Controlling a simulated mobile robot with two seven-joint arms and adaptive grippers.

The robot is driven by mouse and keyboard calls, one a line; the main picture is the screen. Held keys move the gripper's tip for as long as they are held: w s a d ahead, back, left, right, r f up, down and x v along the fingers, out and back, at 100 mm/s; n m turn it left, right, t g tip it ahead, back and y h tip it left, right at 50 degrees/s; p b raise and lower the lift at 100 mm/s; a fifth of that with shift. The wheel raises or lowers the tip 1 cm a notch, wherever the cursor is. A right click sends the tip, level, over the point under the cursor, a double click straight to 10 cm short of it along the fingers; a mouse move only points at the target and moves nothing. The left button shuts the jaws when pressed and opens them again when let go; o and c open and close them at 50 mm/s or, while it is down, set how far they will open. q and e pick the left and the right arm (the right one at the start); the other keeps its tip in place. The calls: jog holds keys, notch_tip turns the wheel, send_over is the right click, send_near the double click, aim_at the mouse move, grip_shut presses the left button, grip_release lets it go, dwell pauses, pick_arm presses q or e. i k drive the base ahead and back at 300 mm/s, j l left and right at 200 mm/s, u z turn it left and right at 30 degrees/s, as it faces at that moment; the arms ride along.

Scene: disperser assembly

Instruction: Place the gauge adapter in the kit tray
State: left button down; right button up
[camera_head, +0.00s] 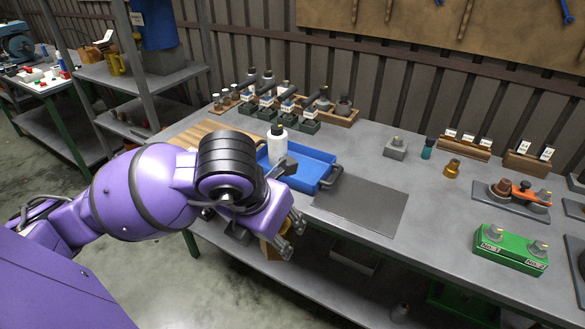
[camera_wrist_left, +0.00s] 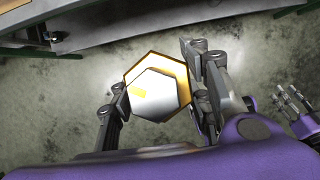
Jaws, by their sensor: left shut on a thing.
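The gauge adapter, a brass hexagonal part with a pale face, shows in the left wrist view (camera_wrist_left: 157,92) between the fingers of my left gripper (camera_wrist_left: 160,95). In the head view my left gripper (camera_head: 288,238) is shut on it, in front of the table's front edge, and mostly hides the adapter (camera_head: 270,250). The blue kit tray (camera_head: 318,158) lies on the table just beyond the gripper, and a white bottle (camera_head: 277,145) stands in it. My arm hides part of the tray. A purple gripper, apparently my right one (camera_wrist_left: 292,103), shows at the right of the wrist view; its opening is unclear.
A dark grey mat (camera_head: 360,205) lies bare right of the tray. A brass fitting (camera_head: 452,168), a teal-and-black part (camera_head: 428,148) and a green block (camera_head: 510,250) stand farther right. Racks of dark-handled parts (camera_head: 285,105) line the back. A wooden board (camera_head: 205,130) lies left of the tray.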

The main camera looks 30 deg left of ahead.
aim_at(307, 173)
jog(key=i, duration=1)
